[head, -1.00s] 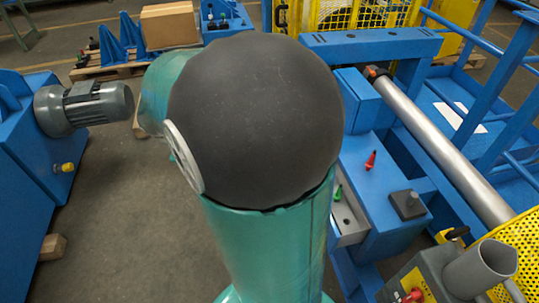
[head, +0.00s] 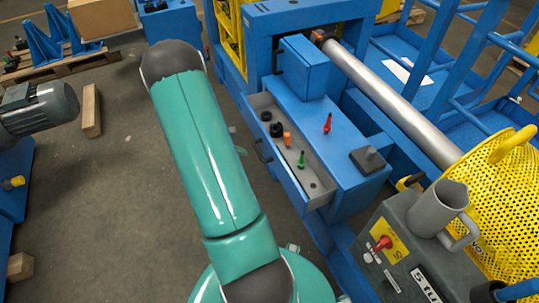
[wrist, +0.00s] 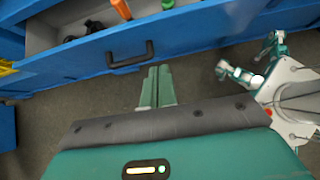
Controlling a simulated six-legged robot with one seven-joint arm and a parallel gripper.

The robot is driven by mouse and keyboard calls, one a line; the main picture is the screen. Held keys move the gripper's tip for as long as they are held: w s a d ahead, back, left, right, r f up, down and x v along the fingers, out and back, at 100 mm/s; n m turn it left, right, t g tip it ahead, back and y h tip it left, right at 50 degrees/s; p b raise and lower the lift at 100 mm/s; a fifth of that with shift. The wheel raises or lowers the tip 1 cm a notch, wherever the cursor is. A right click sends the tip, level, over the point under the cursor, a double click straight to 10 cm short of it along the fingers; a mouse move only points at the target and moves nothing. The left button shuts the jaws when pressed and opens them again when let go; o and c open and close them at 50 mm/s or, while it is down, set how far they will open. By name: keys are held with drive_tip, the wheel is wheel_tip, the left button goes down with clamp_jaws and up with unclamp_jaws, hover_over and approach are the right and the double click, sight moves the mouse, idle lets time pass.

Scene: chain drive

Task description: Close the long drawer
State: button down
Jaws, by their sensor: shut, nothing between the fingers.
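The long drawer (head: 279,168) stands pulled out of the blue bench in the head view, its grey inside showing. It holds dark round parts, an orange piece (head: 287,139) and a green piece (head: 301,160). Its dark bar handle (head: 262,151) is on the front panel. In the wrist view the drawer's blue front (wrist: 190,30) spans the top, with the handle (wrist: 130,56) left of centre. My gripper (wrist: 158,70) is shut and empty, just below and right of the handle, apparently apart from it. The gripper is hidden in the head view.
On the bench top are a red piece (head: 327,123) and a dark block (head: 369,160). A grey jug (head: 437,208) stands on a control box at the right. Open floor (head: 130,190) lies left of the bench. A wood block (head: 91,111) lies there.

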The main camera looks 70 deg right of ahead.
approach(276, 157)
wheel_tip(276, 157, down, 3)
drive_tip(key=s+d, duration=0.2)
drive_tip(key=shift+s+f, duration=0.25)
drive_tip(key=shift+f, duration=0.05)
drive_tip(key=shift+s+d, duration=0.3)
drive_tip(key=shift+d, duration=0.05)
